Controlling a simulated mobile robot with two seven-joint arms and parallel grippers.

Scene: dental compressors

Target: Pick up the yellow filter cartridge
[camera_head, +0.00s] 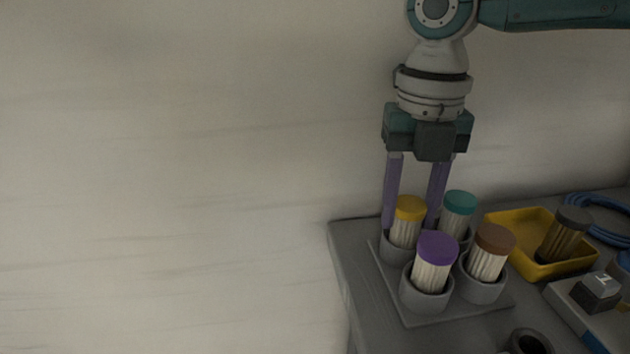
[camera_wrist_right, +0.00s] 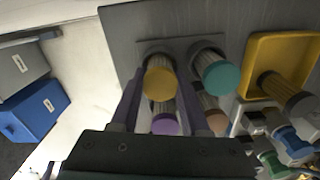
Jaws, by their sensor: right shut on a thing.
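The yellow filter cartridge (camera_head: 407,221) has a yellow cap and a pale pleated body. It stands upright in the back-left cup of a grey four-cup holder (camera_head: 432,314). My right gripper (camera_head: 411,224) points down with its purple fingers on either side of the cartridge and is shut on it. The wrist view shows the yellow cap (camera_wrist_right: 160,82) between the fingers (camera_wrist_right: 158,92). The cartridge's lower end is hidden inside its cup. My left gripper is not in view.
Teal-capped (camera_head: 460,206), purple-capped (camera_head: 436,250) and brown-capped (camera_head: 492,246) cartridges stand close by in the other cups. A yellow tray (camera_head: 513,222) with a dark-capped cartridge (camera_head: 566,232) is to the right, near a blue hose (camera_head: 590,203). The table's left edge is close to the holder.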

